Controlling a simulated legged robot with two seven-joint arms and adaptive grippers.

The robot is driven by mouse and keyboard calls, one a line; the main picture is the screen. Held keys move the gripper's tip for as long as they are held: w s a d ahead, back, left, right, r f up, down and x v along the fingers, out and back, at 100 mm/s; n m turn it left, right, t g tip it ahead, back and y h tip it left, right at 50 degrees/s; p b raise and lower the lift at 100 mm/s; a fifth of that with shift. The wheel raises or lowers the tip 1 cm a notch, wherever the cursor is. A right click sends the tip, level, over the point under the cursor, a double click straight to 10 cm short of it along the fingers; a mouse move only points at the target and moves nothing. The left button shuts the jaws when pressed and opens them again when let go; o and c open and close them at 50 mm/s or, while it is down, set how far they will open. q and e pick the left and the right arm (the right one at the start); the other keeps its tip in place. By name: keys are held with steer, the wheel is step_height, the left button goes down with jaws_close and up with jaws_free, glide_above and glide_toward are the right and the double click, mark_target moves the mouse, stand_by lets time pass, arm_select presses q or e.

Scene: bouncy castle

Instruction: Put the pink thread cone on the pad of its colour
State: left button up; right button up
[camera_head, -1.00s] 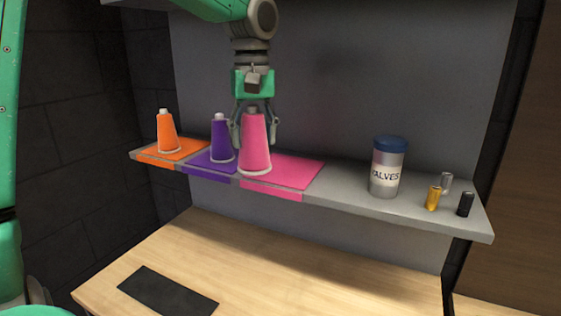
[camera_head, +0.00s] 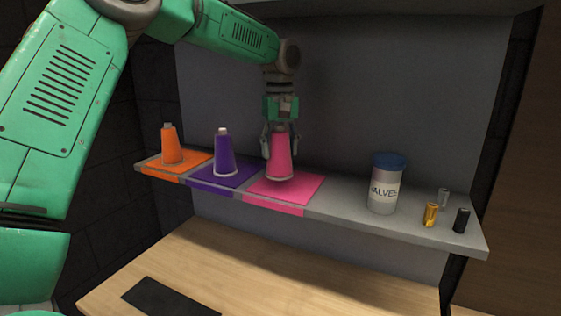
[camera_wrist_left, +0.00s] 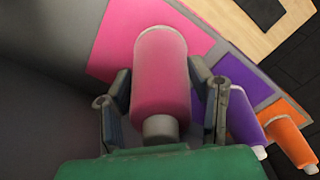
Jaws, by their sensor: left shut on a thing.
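The pink thread cone (camera_head: 280,157) is upright over the pink pad (camera_head: 306,187) on the grey shelf. My left gripper (camera_head: 280,140) comes from above and is shut on the cone's upper part. In the left wrist view the cone (camera_wrist_left: 160,85) is between the two fingers (camera_wrist_left: 160,105), with the pink pad (camera_wrist_left: 108,58) beyond it. I cannot tell whether the cone's base touches the pad. My right gripper is in neither view.
The purple cone (camera_head: 224,155) stands on the purple pad (camera_head: 200,181) to the left, close by. The orange cone (camera_head: 171,146) is farther left. A valves jar (camera_head: 384,188) and small cylinders (camera_head: 430,214) stand on the right. A table (camera_head: 250,270) lies below.

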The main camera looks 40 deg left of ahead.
mark_target(283, 132)
arm_select(q)
steer(key=f, duration=0.1)
steer(key=d+f, duration=0.1)
steer(key=f, duration=0.1)
steer(key=shift+d+p, duration=0.2)
steer(key=shift+p, duration=0.15)
steer(key=shift+w+f+p, duration=0.1)
steer(key=shift+w+p, duration=0.15)
steer(key=shift+p, duration=0.05)
steer(key=shift+f, duration=0.1)
steer(key=shift+a+f, duration=0.15)
steer(key=shift+a, duration=0.1)
steer(key=o, duration=1.2)
steer(key=shift+a, duration=0.2)
steer(key=shift+o, duration=0.6)
steer(key=shift+a+f, duration=0.15)
steer(key=shift+a, duration=0.05)
steer(key=shift+d, duration=0.2)
steer(key=shift+d+r, duration=0.15)
steer(key=shift+r, duration=0.3)
step_height(283, 132, up, 6)
steer(key=shift+r+b, duration=0.15)
steer(key=shift+b, duration=0.45)
steer(key=shift+r, duration=0.25)
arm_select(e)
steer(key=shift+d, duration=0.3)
